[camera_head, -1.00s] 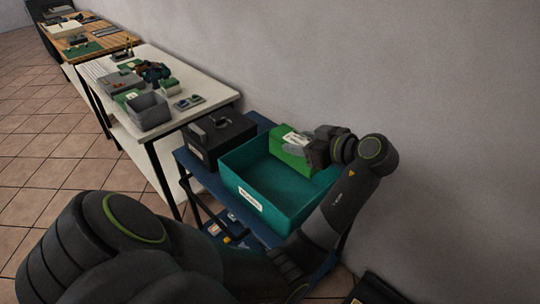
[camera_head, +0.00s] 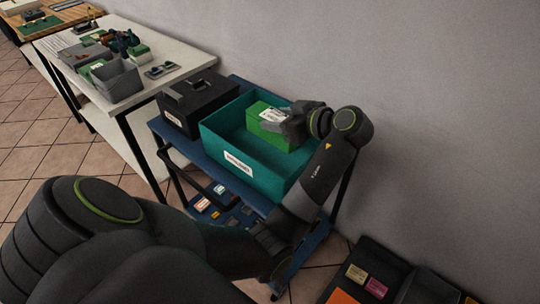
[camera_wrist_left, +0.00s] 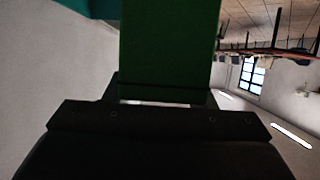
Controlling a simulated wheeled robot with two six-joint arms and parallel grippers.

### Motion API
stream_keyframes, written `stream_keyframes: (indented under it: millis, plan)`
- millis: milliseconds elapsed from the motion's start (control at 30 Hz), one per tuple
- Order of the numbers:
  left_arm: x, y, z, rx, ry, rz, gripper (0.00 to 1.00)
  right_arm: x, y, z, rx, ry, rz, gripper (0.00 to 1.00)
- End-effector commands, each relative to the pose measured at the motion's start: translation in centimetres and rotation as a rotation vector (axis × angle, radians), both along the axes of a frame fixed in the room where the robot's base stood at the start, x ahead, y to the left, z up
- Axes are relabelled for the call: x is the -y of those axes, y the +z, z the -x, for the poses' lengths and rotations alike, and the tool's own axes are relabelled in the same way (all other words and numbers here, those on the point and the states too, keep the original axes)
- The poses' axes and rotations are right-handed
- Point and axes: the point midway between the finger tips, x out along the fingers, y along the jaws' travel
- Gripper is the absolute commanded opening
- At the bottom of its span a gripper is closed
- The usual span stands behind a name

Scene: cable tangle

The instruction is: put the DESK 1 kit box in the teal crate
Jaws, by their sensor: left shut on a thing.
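The green kit box (camera_head: 262,125) with a white label on top is inside the teal crate (camera_head: 236,163), toward its back wall. I cannot read the box's label, nor tell whether the box rests on the crate floor. My left gripper (camera_head: 290,122) is shut on the green box at its right end. In the left wrist view the green box (camera_wrist_left: 168,45) fills the space between the fingers, with a bit of teal at the upper left. My right gripper is not in view.
The crate stands on a blue cart (camera_head: 163,129) beside a black case (camera_head: 187,104). A white table (camera_head: 180,62) with grey bins and small items stands at the left. A dark tray (camera_head: 370,270) with coloured cards is at the lower right. A wall rises behind the cart.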

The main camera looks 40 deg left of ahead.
Motion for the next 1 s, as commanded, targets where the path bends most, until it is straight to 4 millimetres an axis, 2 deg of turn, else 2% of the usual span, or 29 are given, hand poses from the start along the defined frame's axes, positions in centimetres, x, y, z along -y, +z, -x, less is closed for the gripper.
stream_keyframes:
  millis: [200, 433, 600, 733, 1000]
  plan:
    - [0.0, -3.9, 0.1, -0.007, -0.001, -0.001, 0.11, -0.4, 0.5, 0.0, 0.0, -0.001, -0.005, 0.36]
    - [0.0, -6.1, 0.1, -0.003, 0.0, -0.001, 0.11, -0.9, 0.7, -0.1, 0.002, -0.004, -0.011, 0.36]
    - [0.0, -8.5, 0.0, -0.005, -0.001, 0.0, 0.11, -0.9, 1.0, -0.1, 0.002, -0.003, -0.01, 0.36]
    - [0.0, -9.3, 0.0, -0.001, -0.002, -0.001, 0.11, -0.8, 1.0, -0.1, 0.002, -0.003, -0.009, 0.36]
    - [0.0, -9.4, 0.0, 0.0, -0.001, -0.001, 0.11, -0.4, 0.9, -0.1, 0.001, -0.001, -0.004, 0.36]
